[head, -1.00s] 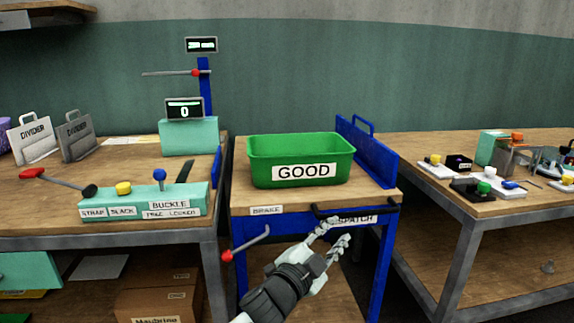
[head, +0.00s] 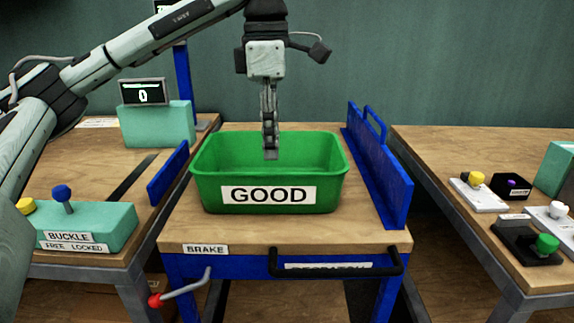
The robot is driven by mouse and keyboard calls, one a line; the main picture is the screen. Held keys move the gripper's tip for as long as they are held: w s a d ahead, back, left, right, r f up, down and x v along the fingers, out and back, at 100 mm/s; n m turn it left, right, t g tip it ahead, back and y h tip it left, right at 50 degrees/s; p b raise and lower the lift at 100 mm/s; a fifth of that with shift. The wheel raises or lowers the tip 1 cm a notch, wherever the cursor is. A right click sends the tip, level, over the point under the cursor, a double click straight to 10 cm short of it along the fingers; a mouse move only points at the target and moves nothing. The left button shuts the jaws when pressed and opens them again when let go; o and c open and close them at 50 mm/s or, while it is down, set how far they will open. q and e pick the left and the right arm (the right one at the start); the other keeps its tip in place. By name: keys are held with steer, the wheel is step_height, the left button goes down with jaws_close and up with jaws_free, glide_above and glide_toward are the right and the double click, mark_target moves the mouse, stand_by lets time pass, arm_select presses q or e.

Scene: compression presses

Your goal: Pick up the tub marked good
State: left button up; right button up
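The green tub (head: 205,187) is open-topped and empty as far as I see, with a white GOOD label on its front. It stands upright on the wooden top of a blue-framed cart (head: 290,232). My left gripper (head: 269,155) points straight down in front of the tub's back wall, its tips over the tub's interior. I cannot tell whether the tips are above the rim or inside. Its fingers are seen edge-on, one behind the other, so their opening is hidden. My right gripper is not in view.
A blue upright panel (head: 380,165) edges the cart's right side. A black handle (head: 335,268) and a red-tipped brake lever (head: 180,287) are at its front. A bench with a teal control box (head: 90,230) is left; another bench with buttons (head: 548,243) is right.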

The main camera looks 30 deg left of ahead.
mark_target(268, 174)
arm_select(q)
steer(key=shift+a+f, duration=0.1)
steer(key=shift+a, duration=0.4)
step_height(268, 174, down, 7)
steer(key=shift+s+d+f, duration=0.1)
steer(key=shift+c, duration=0.3)
jaws_close()
